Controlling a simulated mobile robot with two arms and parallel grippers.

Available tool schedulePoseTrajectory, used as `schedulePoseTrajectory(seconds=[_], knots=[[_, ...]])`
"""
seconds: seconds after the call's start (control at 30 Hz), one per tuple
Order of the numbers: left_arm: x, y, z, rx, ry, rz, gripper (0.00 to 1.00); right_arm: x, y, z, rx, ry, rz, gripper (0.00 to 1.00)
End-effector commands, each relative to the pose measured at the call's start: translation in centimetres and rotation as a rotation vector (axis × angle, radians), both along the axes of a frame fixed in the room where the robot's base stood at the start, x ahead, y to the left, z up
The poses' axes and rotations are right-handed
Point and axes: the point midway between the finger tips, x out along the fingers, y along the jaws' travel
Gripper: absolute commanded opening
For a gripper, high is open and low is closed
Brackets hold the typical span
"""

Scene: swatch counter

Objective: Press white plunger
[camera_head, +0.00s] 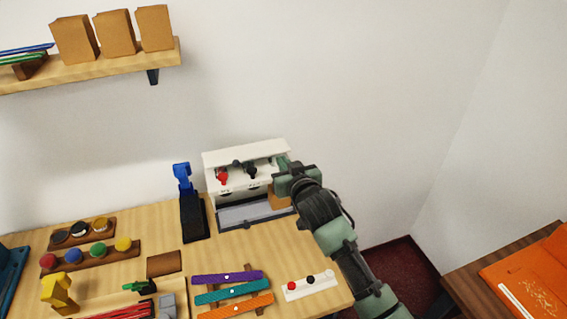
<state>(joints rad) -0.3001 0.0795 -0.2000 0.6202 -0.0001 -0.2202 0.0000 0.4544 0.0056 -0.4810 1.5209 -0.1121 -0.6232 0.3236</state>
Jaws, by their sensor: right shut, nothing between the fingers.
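A white box-shaped machine (228,159) stands at the back of the wooden counter. A red plunger (223,177) and a black plunger (251,172) show on its front, above an open bay with a grey floor. A white plunger cannot be made out; the right part of the front is covered by my gripper. My right gripper (281,164) is shut and empty, right at the machine's right front. Whether it touches anything there cannot be told. My left gripper is not in view.
A white strip (302,291) with red, black and white dots lies at the counter's front right. Purple, teal and orange bars (226,277) lie beside it. A blue and black upright tool (190,208) stands just left of the machine. An orange-topped table (530,275) is at the right.

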Motion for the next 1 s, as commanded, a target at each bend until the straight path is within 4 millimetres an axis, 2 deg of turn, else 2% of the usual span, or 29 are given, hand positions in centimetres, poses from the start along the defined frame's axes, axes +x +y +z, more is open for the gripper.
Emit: schedulePoseTrajectory(seconds=[0.1, 0.17, 0.47, 0.67, 0.87, 0.9, 1.0], knots=[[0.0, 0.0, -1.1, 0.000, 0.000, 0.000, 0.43, 0.0, 0.0, -2.1, -0.001, 0.005, -0.001, 0.00], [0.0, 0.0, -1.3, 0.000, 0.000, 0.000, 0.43, 0.0, 0.0, -2.7, -0.001, 0.004, -0.001, 0.00], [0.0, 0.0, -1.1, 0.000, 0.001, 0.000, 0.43, -0.1, 0.0, -2.7, -0.003, 0.008, -0.001, 0.00], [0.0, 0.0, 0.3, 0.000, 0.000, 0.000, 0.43, 0.2, -0.2, -1.2, -0.002, 0.007, -0.002, 0.00], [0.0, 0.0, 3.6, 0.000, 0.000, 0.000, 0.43, 1.1, -0.7, 2.8, -0.001, -0.001, -0.004, 0.00], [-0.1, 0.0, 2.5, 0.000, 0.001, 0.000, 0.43, 0.4, -0.9, 1.8, 0.000, 0.000, -0.003, 0.00], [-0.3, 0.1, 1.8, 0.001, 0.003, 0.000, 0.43, -1.4, -1.4, 2.1, 0.001, -0.002, -0.002, 0.00]])
